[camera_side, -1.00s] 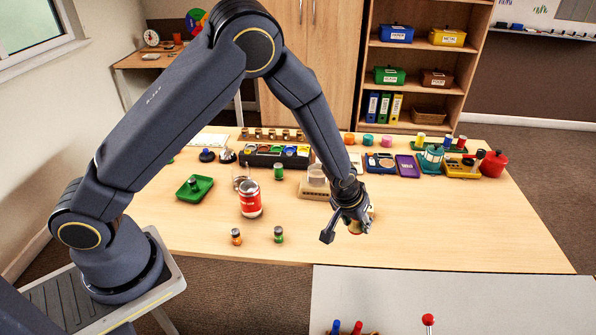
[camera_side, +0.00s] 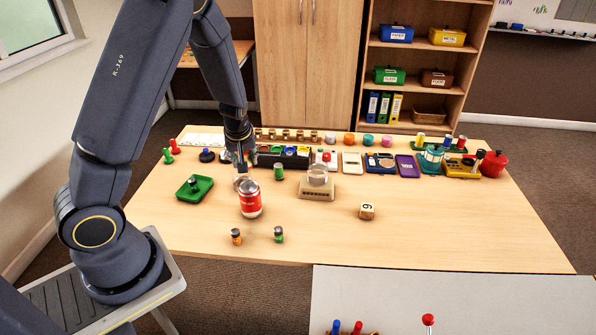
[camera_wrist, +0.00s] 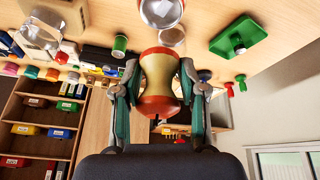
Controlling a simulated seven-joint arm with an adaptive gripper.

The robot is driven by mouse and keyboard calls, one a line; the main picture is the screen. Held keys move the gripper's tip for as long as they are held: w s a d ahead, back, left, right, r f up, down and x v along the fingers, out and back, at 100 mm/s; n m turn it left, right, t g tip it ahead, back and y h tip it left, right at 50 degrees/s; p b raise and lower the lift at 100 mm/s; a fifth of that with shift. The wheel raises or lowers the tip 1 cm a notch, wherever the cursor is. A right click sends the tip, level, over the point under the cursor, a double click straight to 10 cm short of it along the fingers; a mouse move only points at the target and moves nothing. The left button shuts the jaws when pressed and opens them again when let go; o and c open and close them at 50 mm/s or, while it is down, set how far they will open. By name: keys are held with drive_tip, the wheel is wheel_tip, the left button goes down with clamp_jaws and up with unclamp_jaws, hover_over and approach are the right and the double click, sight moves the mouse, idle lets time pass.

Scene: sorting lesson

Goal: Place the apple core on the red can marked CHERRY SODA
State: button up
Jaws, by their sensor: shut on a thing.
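The apple core (camera_wrist: 158,85), with red ends and a cream waist, is held between the two fingers of my gripper (camera_wrist: 160,72) in the wrist view. My gripper (camera_side: 240,165) is above the table, behind the red can in the side view; the core is not clear there. The red can (camera_side: 250,204) stands upright with a silver top and a white label band too small to read. In the wrist view a silver, red-edged can top (camera_wrist: 161,10) shows at the top edge, beyond the core and apart from it.
A clear cup (camera_side: 240,181) stands behind the can. A green tray (camera_side: 207,185) is to the left. Two small jars (camera_side: 236,237) (camera_side: 279,234) stand in front.

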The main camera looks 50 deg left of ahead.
sight(248, 183)
wheel_tip(248, 183, down, 6)
drive_tip(key=shift+f, duration=0.25)
drive_tip(key=shift+f, duration=0.2)
drive_tip(key=o, duration=0.9)
drive_tip(key=shift+o, duration=0.2)
drive_tip(key=shift+r, duration=0.15)
